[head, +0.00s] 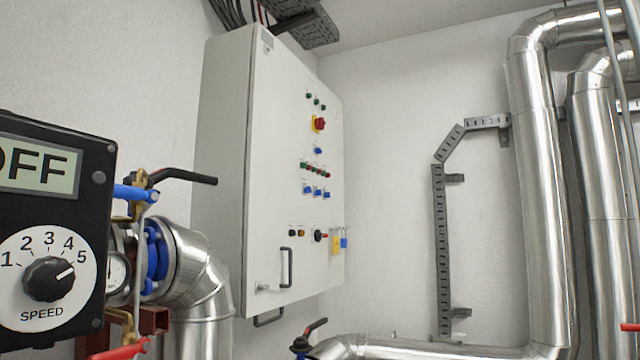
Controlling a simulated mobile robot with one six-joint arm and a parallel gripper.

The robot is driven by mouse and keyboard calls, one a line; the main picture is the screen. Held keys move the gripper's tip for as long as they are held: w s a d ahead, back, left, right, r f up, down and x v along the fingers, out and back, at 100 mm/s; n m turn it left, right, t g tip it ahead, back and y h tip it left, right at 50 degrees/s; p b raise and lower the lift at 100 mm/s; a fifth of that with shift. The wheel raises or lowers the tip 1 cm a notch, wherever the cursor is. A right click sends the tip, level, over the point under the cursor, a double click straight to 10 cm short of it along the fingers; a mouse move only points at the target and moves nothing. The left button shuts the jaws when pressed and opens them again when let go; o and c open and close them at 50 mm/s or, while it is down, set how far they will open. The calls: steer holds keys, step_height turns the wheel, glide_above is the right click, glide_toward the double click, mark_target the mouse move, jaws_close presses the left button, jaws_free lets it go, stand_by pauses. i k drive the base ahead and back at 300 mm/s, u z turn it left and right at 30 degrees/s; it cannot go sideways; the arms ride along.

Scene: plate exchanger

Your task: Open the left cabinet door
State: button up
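A tall light-grey control cabinet (285,150) hangs on the wall in the middle of the head view, seen at an angle. Its front door looks shut, and I cannot make out a seam dividing it into left and right doors. A dark upright bar handle (286,267) is low on the front. A small metal latch (263,287) sits to its left near the bottom edge. A second dark handle (268,319) shows just below the cabinet. Several buttons and a red rotary switch (319,124) are on the front. My gripper is not in view.
A black control box (55,160) with an OFF display and SPEED dial stands close at the left. A silver pipe (200,265) with valves and a black lever (180,177) is before the cabinet's lower left. Large pipes (540,200) stand at the right; another runs below.

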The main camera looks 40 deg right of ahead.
mark_target(283, 135)
steer(key=z, duration=1.1)
steer(key=i, duration=1.5)
steer(key=z, duration=0.25)
